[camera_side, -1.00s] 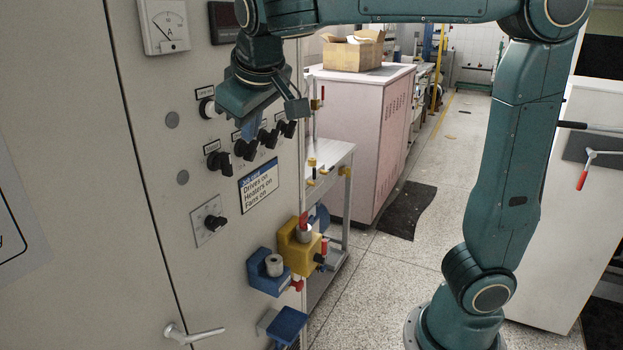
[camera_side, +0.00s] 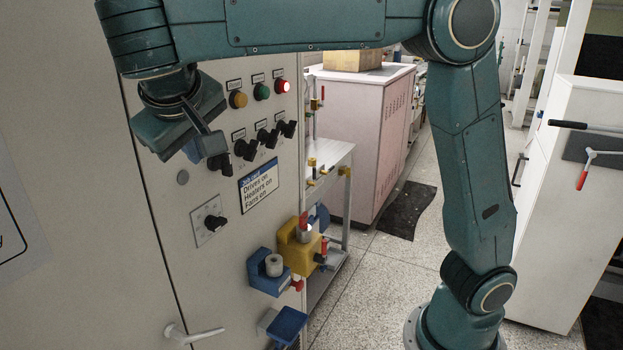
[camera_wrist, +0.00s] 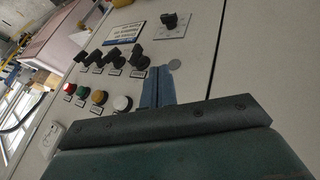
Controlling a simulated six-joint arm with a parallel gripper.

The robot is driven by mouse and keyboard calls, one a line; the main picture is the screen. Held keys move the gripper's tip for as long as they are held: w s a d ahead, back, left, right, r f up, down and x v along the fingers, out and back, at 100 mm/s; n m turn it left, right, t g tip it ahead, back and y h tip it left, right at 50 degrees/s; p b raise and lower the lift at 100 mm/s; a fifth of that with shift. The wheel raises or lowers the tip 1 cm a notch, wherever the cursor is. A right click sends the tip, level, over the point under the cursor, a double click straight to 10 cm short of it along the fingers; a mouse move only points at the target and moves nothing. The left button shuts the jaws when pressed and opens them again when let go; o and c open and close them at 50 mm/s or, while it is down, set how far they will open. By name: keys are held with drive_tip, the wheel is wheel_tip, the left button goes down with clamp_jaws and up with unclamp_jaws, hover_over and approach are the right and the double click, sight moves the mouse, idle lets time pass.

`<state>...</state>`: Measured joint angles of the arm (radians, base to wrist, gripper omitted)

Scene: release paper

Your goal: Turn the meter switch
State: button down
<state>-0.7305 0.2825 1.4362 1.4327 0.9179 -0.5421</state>
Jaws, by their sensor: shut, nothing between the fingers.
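My gripper (camera_side: 192,152) is shut and empty, in front of the upper left of the panel (camera_side: 225,285). In the wrist view its blue-grey fingertips (camera_wrist: 157,72) lie together beside a black rotary knob (camera_wrist: 139,60). This knob shows partly behind my gripper in the side view (camera_side: 222,163); contact cannot be told. A row of three black knobs (camera_side: 267,137) sits to its right. Another black knob on a square plate (camera_side: 217,223) sits lower. The small labels are unreadable, so I cannot tell which knob is the meter switch.
Yellow (camera_side: 238,99), green (camera_side: 261,91) and lit red (camera_side: 283,86) buttons lie above the knobs. A white button (camera_wrist: 122,103) shows in the wrist view. A blue-and-white sign (camera_side: 258,186) hangs below. Blue (camera_side: 268,285) and yellow (camera_side: 299,258) blocks and a door handle (camera_side: 193,334) project lower down.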

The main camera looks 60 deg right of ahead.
sight(226, 175)
drive_tip(key=shift+w+d+f, duration=0.6)
drive_tip(key=shift+d+f, duration=0.65)
drive_tip(key=shift+d, duration=0.15)
drive_tip(key=shift+w+d+f, duration=0.6)
drive_tip(key=shift+d+f, duration=0.7)
drive_tip(key=shift+d, duration=0.15)
drive_tip(key=shift+w+d+f, duration=0.6)
drive_tip(key=shift+d+f, duration=0.65)
drive_tip(key=shift+d, duration=0.15)
drive_tip(key=shift+d+f+h, duration=0.25)
drive_tip(key=shift+d+h, duration=0.15)
drive_tip(key=shift+h, duration=0.3)
drive_tip(key=shift+f, duration=0.3)
drive_tip(key=shift+f+n+h, duration=0.2)
drive_tip(key=shift+n+h, duration=0.1)
drive_tip(key=shift+h, duration=0.3)
drive_tip(key=shift+d+f, duration=0.1)
drive_tip(key=shift+f, duration=0.15)
drive_tip(key=shift+r, duration=0.2)
